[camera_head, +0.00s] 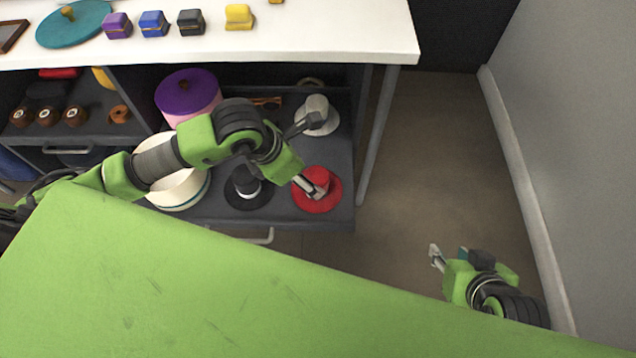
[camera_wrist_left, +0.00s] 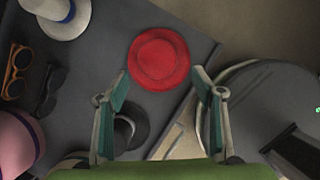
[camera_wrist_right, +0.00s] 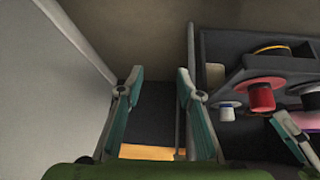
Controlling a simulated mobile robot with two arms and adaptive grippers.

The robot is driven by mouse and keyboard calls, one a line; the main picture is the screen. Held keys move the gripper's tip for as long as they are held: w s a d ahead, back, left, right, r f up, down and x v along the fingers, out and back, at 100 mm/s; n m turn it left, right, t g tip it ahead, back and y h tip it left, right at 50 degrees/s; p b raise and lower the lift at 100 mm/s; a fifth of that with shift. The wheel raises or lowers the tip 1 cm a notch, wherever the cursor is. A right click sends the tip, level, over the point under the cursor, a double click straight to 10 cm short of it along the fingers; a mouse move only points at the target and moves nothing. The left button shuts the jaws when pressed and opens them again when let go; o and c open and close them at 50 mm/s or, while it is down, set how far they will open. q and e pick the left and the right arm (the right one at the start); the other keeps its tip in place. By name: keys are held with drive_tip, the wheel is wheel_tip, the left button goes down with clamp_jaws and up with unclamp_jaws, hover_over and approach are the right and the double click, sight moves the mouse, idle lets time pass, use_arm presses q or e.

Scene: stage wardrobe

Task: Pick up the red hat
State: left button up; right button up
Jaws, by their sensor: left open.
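The red hat (camera_head: 322,178) lies on the dark lower shelf (camera_head: 340,222), near its right front corner. In the left wrist view the red hat (camera_wrist_left: 158,58) shows ahead of and between the fingertips, with its round crown facing the camera. My left gripper (camera_head: 312,157) is open above the shelf, and one finger overlaps the hat in the head view. Nothing is between its fingers (camera_wrist_left: 160,85). My right gripper (camera_head: 449,252) is open and empty over the floor, right of the shelf. The red hat also shows in the right wrist view (camera_wrist_right: 262,97).
A white hat (camera_head: 318,115) lies behind the red hat, and a black hat (camera_head: 246,188) lies left of it. A purple-lidded pink box (camera_head: 188,95) and a white round box (camera_head: 180,190) stand farther left. The white tabletop (camera_head: 340,45) overhangs the shelf. A table leg (camera_head: 378,135) stands close right.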

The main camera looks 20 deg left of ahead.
sight(312, 179)
use_arm(q)
drive_tip(key=x, duration=0.3)
drive_tip(key=shift+b, duration=0.3)
drive_tip(key=x, duration=0.1)
drive_tip(key=b+x, duration=0.1)
drive_tip(key=x, duration=0.2)
drive_tip(key=shift+w+d+f, duration=0.1)
drive_tip(key=shift+w+f, duration=0.2)
drive_tip(key=shift+w, duration=0.1)
drive_tip(key=c, duration=1.2)
use_arm(e)
drive_tip(key=w+a+r+t+y, duration=0.1)
drive_tip(key=w+a+r+t, duration=0.2)
drive_tip(key=w+r+t, duration=0.3)
drive_tip(key=w+r, duration=0.2)
drive_tip(key=w, duration=0.1)
drive_tip(key=shift+w+a+r+y, duration=0.15)
drive_tip(key=shift+a+r+y, duration=0.1)
drive_tip(key=shift+r+y, duration=0.15)
